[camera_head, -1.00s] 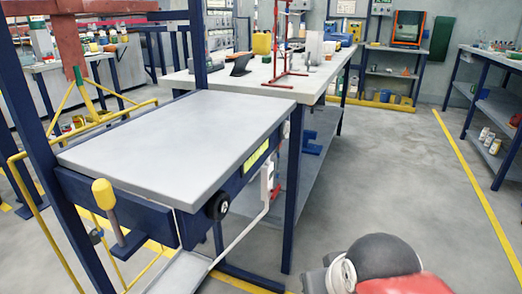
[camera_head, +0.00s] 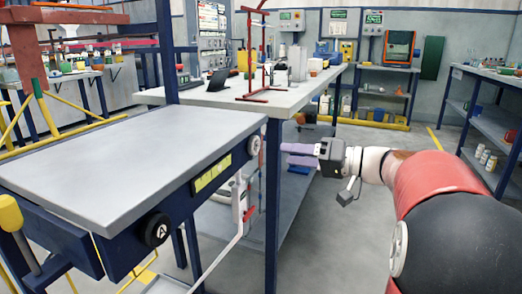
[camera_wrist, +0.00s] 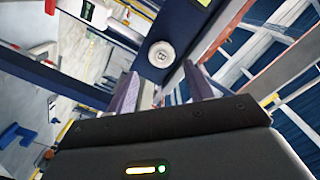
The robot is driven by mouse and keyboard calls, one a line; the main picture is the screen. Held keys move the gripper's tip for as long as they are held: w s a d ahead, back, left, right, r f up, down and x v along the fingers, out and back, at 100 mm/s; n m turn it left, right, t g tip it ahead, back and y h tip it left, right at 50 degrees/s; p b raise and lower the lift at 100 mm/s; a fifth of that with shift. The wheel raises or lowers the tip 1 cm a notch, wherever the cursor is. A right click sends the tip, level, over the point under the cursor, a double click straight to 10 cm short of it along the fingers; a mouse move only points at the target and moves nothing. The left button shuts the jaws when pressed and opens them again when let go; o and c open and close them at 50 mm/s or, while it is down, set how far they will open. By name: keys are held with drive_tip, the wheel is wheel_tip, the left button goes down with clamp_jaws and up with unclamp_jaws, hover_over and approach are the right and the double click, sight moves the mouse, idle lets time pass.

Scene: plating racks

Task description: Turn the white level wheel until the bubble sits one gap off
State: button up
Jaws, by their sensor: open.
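The white level wheel (camera_head: 254,145) is a small round knob on the blue side of the grey-topped table, near its far right corner. It also shows face-on in the wrist view (camera_wrist: 162,54), ahead of and between my fingers. A yellow-green level window (camera_head: 212,175) sits on the same blue side, left of the wheel; its bubble is too small to make out. My gripper (camera_head: 300,155) has pale purple fingers, open and empty, to the right of the wheel and pointing toward the table. In the wrist view the fingers (camera_wrist: 160,88) stand apart and do not touch the wheel.
A black wheel marked A (camera_head: 157,229) is on the table's near side. A white lever with a red part (camera_head: 240,200) hangs below the white wheel. A blue post (camera_head: 273,190) stands close beside it. The floor to the right is open.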

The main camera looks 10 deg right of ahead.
sight(258, 146)
drive_tip(key=shift+t, duration=0.3)
drive_tip(key=x, duration=0.7)
drive_tip(key=shift+w+r+p, duration=0.25)
drive_tip(key=shift+w+p, duration=0.15)
drive_tip(key=shift+w, duration=0.05)
drive_tip(key=c, duration=0.7)
